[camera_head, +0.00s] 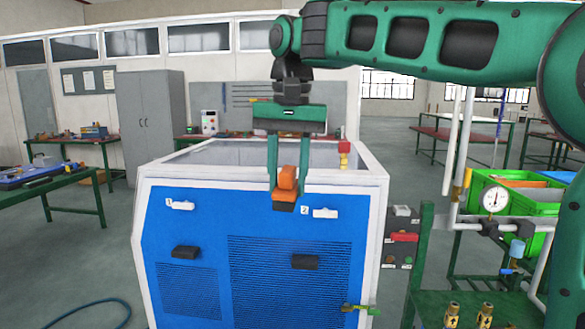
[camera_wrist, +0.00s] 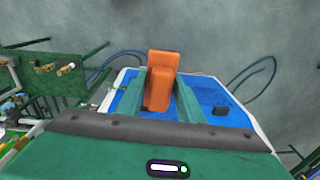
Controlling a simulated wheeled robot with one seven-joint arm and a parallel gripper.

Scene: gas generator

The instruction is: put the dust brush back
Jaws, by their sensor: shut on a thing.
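The dust brush has an orange handle and a dark lower end; in the head view the brush (camera_head: 286,184) hangs between the fingers of my gripper (camera_head: 288,180). My gripper is shut on it and points down, in front of the upper part of the blue cabinet front. The wrist view shows the orange brush (camera_wrist: 161,75) between the two green fingers of my gripper (camera_wrist: 160,95). I cannot tell whether the brush touches the cabinet behind it. The brush's resting place cannot be made out.
The white-framed generator cabinet (camera_head: 145,230) has a blue front with white latches (camera_head: 182,205) and black handles (camera_head: 186,252). A red and yellow fitting (camera_head: 344,155) stands on its top. At right are a gauge (camera_head: 494,199), pipes and green crates (camera_head: 480,185). Floor at left is open, with a blue hose (camera_head: 100,308).

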